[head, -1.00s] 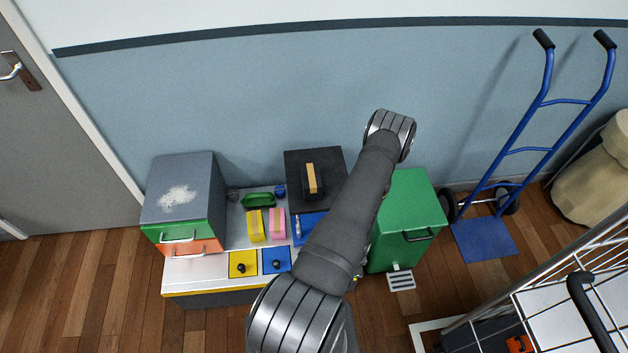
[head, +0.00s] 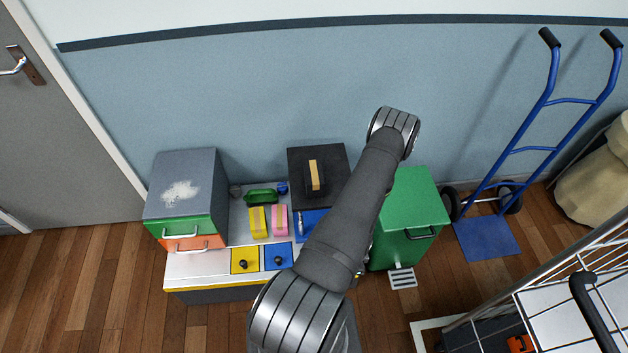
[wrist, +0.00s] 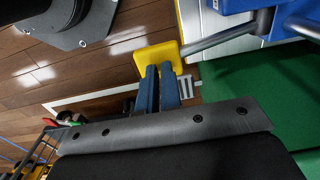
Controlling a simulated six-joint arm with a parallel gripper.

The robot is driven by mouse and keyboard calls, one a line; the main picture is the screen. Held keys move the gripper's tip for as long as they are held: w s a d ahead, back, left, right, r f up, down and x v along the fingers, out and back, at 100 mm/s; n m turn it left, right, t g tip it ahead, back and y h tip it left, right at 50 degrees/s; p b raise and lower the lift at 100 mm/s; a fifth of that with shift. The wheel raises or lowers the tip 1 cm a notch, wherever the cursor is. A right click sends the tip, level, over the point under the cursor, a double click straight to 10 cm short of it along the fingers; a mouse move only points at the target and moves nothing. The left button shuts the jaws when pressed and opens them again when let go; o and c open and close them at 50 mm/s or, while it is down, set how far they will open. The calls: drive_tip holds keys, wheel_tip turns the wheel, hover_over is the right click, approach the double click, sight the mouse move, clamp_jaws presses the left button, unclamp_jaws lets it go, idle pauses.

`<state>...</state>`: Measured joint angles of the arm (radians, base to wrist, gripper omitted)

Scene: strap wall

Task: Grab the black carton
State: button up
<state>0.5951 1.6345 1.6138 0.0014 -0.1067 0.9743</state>
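A black box (head: 337,193) stands against the wall in the head view, behind the counter and left of my arm. A small dark block with a tan strip (head: 314,175) is on its top; whether this is a separate piece or a handle I cannot tell. My arm hides its lower right part. My gripper is hidden in the head view. In the wrist view the two blue-grey fingers of my gripper (wrist: 158,68) are side by side with almost no gap. They overlap a yellow piece (wrist: 146,54); I see nothing clearly held between them. I cannot make out the black box there.
A green bin (head: 415,205) stands right of my arm. A grey-topped drawer box (head: 187,187) is at the left. The counter holds yellow (head: 258,222) and pink (head: 280,220) blocks. A blue hand truck (head: 525,150) leans at the right. Open floor lies at the left.

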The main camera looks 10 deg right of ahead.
drive_tip(key=o, duration=1.7)
drive_tip(key=shift+c, duration=0.2)
drive_tip(key=w+a+r+n, duration=0.3)
drive_tip(key=w+r+n, duration=0.25)
drive_tip(key=r, duration=0.35)
drive_tip(key=w+a+r+n, duration=0.2)
drive_tip(key=w+r+n, duration=0.35)
drive_tip(key=r, duration=0.35)
drive_tip(key=n+t, duration=0.1)
drive_tip(key=n, duration=0.6)
approach(314, 172)
wheel_tip(314, 172, down, 7)
drive_tip(key=shift+w+a+f, duration=0.1)
drive_tip(key=shift+w+f, duration=0.1)
drive_tip(key=shift+f, duration=0.05)
drive_tip(key=shift+w+f, duration=0.15)
drive_tip(key=shift+f, duration=1.15)
drive_tip(key=shift+w+f, duration=0.15)
drive_tip(key=shift+f, duration=1.2)
